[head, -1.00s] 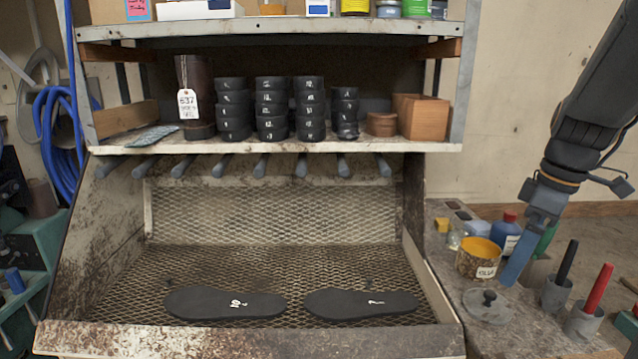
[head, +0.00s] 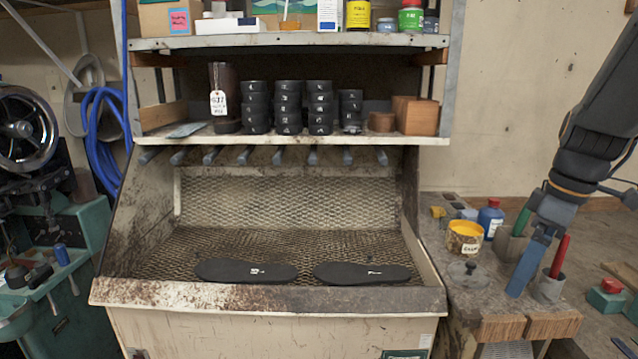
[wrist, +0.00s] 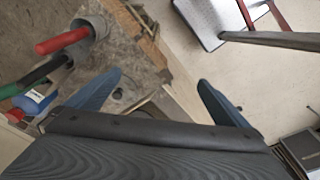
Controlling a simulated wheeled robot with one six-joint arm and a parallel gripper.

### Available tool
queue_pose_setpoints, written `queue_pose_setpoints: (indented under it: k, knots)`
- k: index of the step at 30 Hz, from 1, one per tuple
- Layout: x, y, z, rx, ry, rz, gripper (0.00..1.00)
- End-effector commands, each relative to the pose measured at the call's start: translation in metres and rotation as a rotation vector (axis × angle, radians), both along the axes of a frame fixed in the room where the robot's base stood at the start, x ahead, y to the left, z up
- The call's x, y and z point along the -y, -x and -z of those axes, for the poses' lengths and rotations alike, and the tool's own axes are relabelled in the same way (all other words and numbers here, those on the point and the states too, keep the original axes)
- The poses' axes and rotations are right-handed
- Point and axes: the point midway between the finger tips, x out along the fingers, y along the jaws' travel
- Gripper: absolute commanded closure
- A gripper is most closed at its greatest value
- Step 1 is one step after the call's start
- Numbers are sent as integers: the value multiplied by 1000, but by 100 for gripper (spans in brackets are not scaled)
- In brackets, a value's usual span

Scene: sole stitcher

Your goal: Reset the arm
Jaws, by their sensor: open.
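My gripper (head: 519,287) hangs at the right in the head view, beside the bench corner with the tool holders. In the wrist view its two blue fingers (wrist: 162,98) are spread wide apart with nothing between them. My dark arm comes down from the upper right. Two black soles, the left one (head: 225,270) and the right one (head: 345,273), lie flat on the mesh floor of the metal booth (head: 260,297), well left of my gripper.
On the right bench (head: 462,305) stand a yellow-rimmed tin (head: 464,238), a blue bottle (head: 491,217) and a holder with a red-handled tool (head: 560,256), close to my gripper. A shelf (head: 290,140) with stacked black rolls (head: 288,108) is above the booth.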

Motion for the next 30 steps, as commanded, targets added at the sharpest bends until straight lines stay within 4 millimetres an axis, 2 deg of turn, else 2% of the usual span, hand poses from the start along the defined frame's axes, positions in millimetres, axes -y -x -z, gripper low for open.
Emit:
queue_pose_setpoints:
  k: [8,14,19,24,27,30]
  knots:
    - [-32,-2,20,-22,7,93,0]
    - [-67,-1,41,-37,16,201,0]
    - [-113,6,67,-47,26,335,0]
    - [-168,26,98,-44,29,511,0]
    - [-191,37,110,-38,24,595,0]
    - [-204,46,118,-32,18,655,0]
